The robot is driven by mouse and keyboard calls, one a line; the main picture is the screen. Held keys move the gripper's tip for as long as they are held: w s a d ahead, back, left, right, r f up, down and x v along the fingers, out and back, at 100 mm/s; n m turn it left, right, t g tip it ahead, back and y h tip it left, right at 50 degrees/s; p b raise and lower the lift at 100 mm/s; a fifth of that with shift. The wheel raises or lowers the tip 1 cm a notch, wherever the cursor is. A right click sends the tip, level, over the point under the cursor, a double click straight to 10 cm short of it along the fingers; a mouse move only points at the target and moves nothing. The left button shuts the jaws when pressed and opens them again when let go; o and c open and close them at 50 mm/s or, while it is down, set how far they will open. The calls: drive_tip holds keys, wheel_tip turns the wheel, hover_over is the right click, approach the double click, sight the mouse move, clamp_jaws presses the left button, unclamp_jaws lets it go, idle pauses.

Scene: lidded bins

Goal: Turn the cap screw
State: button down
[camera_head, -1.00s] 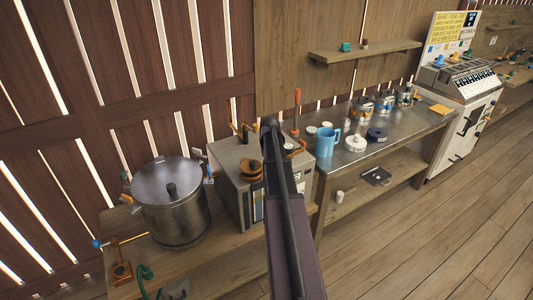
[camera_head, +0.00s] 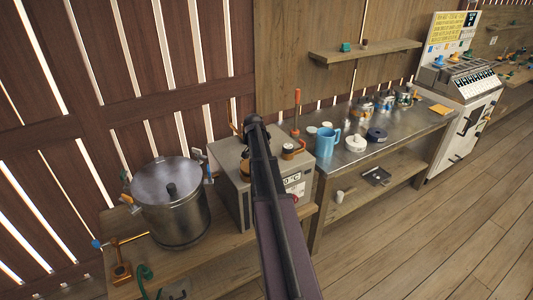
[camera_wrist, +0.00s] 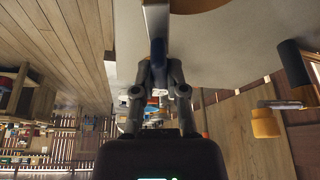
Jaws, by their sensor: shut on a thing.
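My gripper (camera_wrist: 157,68) shows in the wrist view, its two fingers shut on a narrow dark blue piece (camera_wrist: 158,50). A pale strip (camera_wrist: 156,18) lies just beyond that piece. Whether the blue piece is the cap screw I cannot tell; no cap screw is clearly recognisable. In the head view my arm reaches over the grey box (camera_head: 228,167), and my fingertips are hidden there. A brown round knob (camera_head: 245,168) on the box is partly covered by my arm. A copper-coloured round part (camera_head: 288,148) sits on the box's right side.
A lidded steel pot (camera_head: 172,205) stands left of the box on the wooden bench. A metal table (camera_head: 343,172) to the right holds a blue mug (camera_head: 327,142), a white lidded jar (camera_head: 355,143) and several tins. Wooden floor (camera_head: 440,235) is clear at the lower right.

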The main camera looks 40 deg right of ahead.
drive_tip(key=m+g, duration=0.1)
drive_tip(key=m, duration=0.2)
drive_tip(key=shift+m, duration=0.3)
idle(0.4)
drive_tip(key=c, duration=0.7)
unclamp_jaws()
drive_tip(key=shift+n, duration=0.4)
